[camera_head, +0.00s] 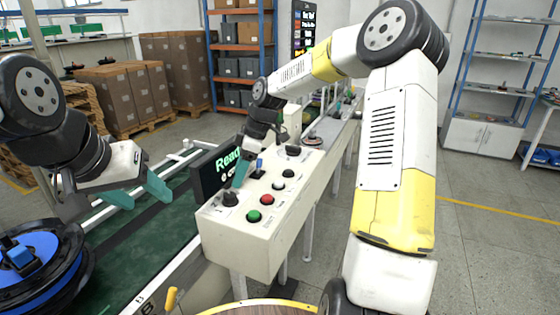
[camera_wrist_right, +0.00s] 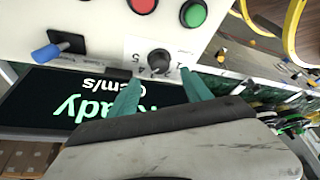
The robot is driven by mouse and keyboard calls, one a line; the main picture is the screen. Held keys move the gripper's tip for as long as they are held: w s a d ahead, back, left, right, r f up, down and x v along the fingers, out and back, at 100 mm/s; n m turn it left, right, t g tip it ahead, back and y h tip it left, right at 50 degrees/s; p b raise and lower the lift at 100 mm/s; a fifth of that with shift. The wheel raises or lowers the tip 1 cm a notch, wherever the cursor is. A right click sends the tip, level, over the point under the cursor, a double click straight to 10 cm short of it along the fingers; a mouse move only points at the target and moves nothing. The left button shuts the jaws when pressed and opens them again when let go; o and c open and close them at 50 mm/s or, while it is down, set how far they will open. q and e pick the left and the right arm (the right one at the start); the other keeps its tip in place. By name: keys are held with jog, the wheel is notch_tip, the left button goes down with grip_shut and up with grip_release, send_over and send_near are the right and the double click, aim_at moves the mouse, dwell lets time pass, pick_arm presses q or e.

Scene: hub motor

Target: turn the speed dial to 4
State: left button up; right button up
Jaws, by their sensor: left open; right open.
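The speed dial (camera_head: 230,199) is a black knob at the near left corner of the cream control box (camera_head: 268,237). In the right wrist view the dial (camera_wrist_right: 159,60) has printed numbers beside it; 5 is readable, its pointer setting is not clear. My right gripper (camera_head: 240,178) is open above the box, close to the dial. In the wrist view its teal fingertips (camera_wrist_right: 158,78) are spread to either side of the dial, just short of it, with no clear contact. My left gripper (camera_head: 146,195) is open and empty over the green conveyor.
A dark display (camera_head: 222,165) with green "Ready" text stands behind the dial. Green (camera_head: 253,216) and red (camera_head: 266,199) buttons, a blue-tipped switch (camera_head: 258,170) and another black knob (camera_head: 292,150) share the panel. A blue-and-black wheel hub (camera_head: 40,268) is at lower left.

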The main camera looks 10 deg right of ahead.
jog(key=s+d+r+m+t+h, duration=0.1)
jog(key=s+d+r+m, duration=0.2)
jog(key=s, duration=0.4)
jog(key=s+d+r+m+t+h, duration=0.1)
jog(key=s+d+r+m+t, duration=0.1)
jog(key=s+r+m, duration=0.3)
jog(key=s+d+r+m+t+h, duration=0.1)
jog(key=s+d+r+m, duration=0.3)
jog(key=s, duration=0.5)
jog(key=shift+s+d+r+m, duration=0.2)
jog(key=shift+d+r+m, duration=0.25)
jog(key=shift+r, duration=0.15)
jog(key=s+m, duration=0.1)
jog(key=s+m+t, duration=0.1)
jog(key=s, duration=0.1)
jog(key=s+d+m, duration=0.1)
jog(key=s, duration=0.1)
jog(key=shift+s+d+t+y, duration=0.1)
jog(key=shift+s+t+y, duration=0.05)
jog(key=shift+t+y, duration=0.15)
dwell(0.7)
